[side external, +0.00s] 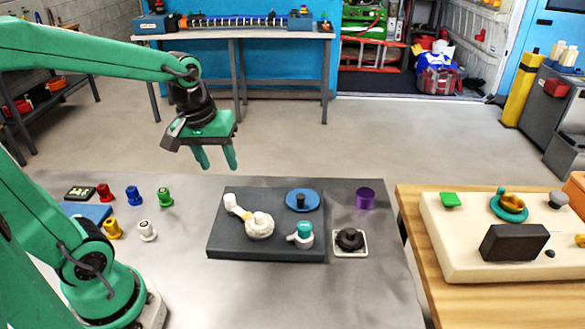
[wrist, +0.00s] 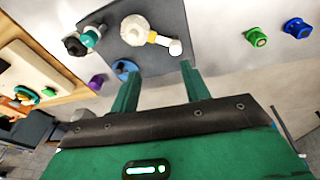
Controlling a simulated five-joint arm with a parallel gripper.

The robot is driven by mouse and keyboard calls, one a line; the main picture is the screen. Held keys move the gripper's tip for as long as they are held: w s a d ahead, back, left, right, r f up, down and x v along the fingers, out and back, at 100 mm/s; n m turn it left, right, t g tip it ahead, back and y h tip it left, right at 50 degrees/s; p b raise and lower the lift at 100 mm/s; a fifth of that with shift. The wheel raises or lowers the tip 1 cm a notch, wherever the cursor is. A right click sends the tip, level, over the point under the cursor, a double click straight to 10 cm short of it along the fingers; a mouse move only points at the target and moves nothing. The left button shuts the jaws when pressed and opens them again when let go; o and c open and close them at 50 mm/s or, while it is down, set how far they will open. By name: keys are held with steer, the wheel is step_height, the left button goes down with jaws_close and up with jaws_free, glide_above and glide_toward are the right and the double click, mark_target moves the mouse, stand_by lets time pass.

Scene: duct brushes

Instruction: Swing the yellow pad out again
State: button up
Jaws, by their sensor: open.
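A dark grey board (side external: 225,243) lies on the grey table. On it is a white round piece (side external: 259,226) with a short arm reaching to the upper left. A small yellow part (side external: 246,214) shows on that arm, beside the round piece, and its white end (side external: 230,201) lies farther out. The wrist view shows the yellow part (wrist: 152,37) between the white round piece (wrist: 134,29) and the white end (wrist: 175,47). My gripper (side external: 216,160) is open and empty, high above the table behind and left of the board. Its fingers (wrist: 160,74) touch nothing.
The board also carries a blue disc (side external: 313,203) with a black knob and a teal-topped white knob (side external: 303,234). A black knob (side external: 350,240) and a purple cylinder (side external: 365,198) stand right of it. Several coloured knobs, including a green one (side external: 165,197), stand left.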

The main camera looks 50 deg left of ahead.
mark_target(229, 197)
steer(key=w+a+f+n+g, duration=0.1)
steer(key=f+n, duration=0.1)
steer(key=w+a+f+n, duration=0.2)
steer(key=w+a+f+n+g, duration=0.1)
steer(key=f+n, duration=0.1)
steer(key=shift+w+a+f+g, duration=0.15)
steer(key=shift+a+f+g, duration=0.15)
steer(key=shift+a, duration=0.1)
steer(key=shift+f, duration=3.85)
jaws_close()
